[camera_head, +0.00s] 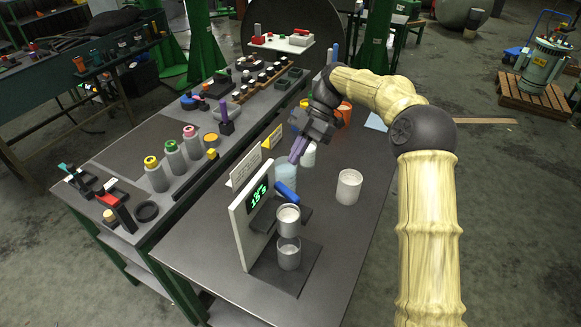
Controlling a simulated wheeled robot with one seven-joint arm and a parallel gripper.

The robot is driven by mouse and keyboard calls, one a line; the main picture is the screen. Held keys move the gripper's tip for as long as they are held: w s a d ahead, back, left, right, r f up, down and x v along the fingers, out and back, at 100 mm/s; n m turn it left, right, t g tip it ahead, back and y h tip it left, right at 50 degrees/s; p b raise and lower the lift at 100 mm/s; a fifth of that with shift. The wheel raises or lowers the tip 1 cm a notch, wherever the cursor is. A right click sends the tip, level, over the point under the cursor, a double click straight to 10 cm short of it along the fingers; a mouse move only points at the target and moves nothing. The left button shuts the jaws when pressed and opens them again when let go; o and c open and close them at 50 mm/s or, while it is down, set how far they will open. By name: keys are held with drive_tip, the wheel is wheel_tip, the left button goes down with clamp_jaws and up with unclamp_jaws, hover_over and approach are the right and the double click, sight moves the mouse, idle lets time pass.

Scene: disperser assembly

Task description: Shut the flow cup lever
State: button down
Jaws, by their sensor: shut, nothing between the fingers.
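The flow cup stand (240,237) is a white upright panel with a green digital display, on a dark base near the front of the table. A metal flow cup (289,217) sits in its dark arm. A second cup (289,256) stands below it on the base. A blue lever (287,191) sticks up at a tilt just behind the upper cup. My gripper (296,158) is shut and empty, with its purple fingers pointing down. In the picture it is above the lever and apart from it. How far behind the lever it is I cannot tell.
A white cup (348,186) stands to the right of the stand. A clear bluish container (286,172) and an orange cup (344,113) stand farther back. The left bench (165,215) holds several bottles and tools. The table's right front is clear.

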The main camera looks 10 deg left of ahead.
sight(287, 196)
drive_tip(key=p+x, duration=0.1)
drive_tip(key=x, duration=0.8)
drive_tip(key=shift+d+f+p, duration=0.1)
drive_tip(key=shift+f+p, duration=0.05)
drive_tip(key=shift+p, duration=0.15)
